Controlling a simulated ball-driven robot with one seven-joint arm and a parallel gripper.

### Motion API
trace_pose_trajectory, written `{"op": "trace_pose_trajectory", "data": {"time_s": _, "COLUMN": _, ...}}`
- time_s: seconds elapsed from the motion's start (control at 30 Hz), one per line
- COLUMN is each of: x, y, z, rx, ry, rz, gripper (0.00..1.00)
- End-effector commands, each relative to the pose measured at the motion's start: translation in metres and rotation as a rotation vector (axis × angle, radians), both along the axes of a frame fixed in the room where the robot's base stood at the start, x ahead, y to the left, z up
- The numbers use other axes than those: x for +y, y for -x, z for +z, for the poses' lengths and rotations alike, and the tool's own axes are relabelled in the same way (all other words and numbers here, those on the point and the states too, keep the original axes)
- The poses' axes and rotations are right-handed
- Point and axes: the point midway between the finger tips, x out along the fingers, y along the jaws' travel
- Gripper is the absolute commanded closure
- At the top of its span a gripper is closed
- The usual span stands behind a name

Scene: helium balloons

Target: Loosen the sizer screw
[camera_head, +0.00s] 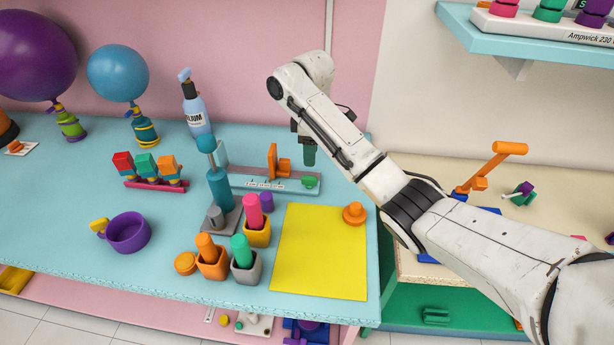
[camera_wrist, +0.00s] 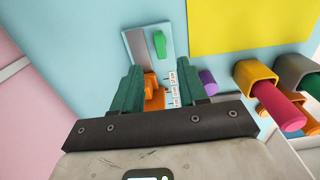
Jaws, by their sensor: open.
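The sizer (camera_head: 240,181) is a pale blue-grey board with a printed scale, lying near the back of the blue table. It also shows in the wrist view (camera_wrist: 136,47). An orange sliding piece (camera_head: 273,160) stands on it, and in the wrist view the orange part (camera_wrist: 151,86) appears between my fingers. A green knob (camera_head: 309,181) sits at the board's right end and shows beyond my fingertips in the wrist view (camera_wrist: 160,44). I cannot tell which part is the screw. My gripper (camera_head: 309,156) is open, pointing down above the board, with its teal fingers (camera_wrist: 158,75) apart and empty.
A dark teal pump-like stand (camera_head: 220,188) is left of the sizer. Several coloured pots with pegs (camera_head: 212,263) stand in front. A helium bottle (camera_head: 194,107) and balloon weights (camera_head: 145,132) stand at the back left.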

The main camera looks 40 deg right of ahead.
Motion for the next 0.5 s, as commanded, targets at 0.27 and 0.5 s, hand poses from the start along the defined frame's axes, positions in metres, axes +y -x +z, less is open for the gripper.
{"op": "trace_pose_trajectory", "data": {"time_s": 0.27, "x": 0.0, "y": 0.001, "z": -0.051, "rx": 0.005, "ry": -0.001, "rz": -0.001, "gripper": 0.57}}
{"op": "trace_pose_trajectory", "data": {"time_s": 0.5, "x": 0.0, "y": 0.001, "z": -0.082, "rx": 0.003, "ry": 0.0, "rz": -0.001, "gripper": 0.57}}
